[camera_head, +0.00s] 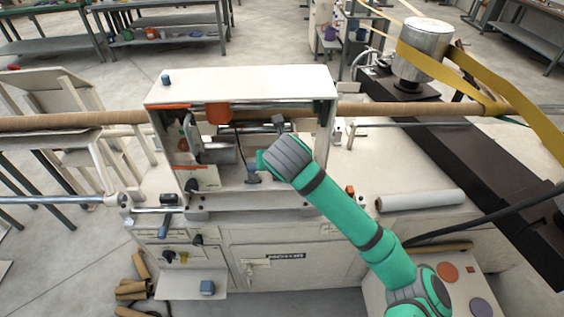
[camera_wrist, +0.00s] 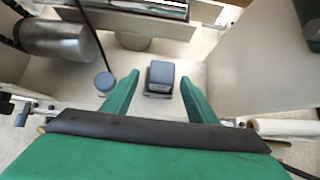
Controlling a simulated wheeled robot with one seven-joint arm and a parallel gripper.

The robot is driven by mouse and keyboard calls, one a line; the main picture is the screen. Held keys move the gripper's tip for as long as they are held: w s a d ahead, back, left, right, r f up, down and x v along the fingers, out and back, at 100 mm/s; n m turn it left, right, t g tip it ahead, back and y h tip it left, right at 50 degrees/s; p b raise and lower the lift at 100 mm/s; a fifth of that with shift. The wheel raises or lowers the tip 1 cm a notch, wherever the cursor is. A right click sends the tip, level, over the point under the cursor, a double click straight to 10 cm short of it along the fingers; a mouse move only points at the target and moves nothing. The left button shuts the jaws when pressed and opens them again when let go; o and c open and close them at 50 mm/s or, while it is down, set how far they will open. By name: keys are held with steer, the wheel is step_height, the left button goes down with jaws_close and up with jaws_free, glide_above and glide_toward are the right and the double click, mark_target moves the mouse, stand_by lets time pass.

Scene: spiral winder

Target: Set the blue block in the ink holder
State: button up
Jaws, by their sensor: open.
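In the wrist view, a small blue-grey block (camera_wrist: 161,72) sits on a low dark base on the pale floor inside the machine. My gripper (camera_wrist: 160,80) is open, with one green finger on each side of the block and gaps between. I cannot tell whether the dark base is the ink holder. In the head view, my gripper reaches into the machine's open bay, and my own arm hides its fingers and that block. Another blue block (camera_head: 207,287) lies on the low shelf at the machine's front.
A black cord ends in a rounded blue-grey piece (camera_wrist: 105,82) left of my gripper. A metal cylinder (camera_wrist: 60,40) lies further left. The machine's top panel (camera_head: 240,86) overhangs the bay. A white roll (camera_head: 420,200) lies on the right worktop.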

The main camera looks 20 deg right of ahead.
steer(key=v, duration=0.9)
steer(key=shift+s, duration=0.3)
steer(key=shift+d+r, duration=0.1)
steer(key=shift+r, duration=0.05)
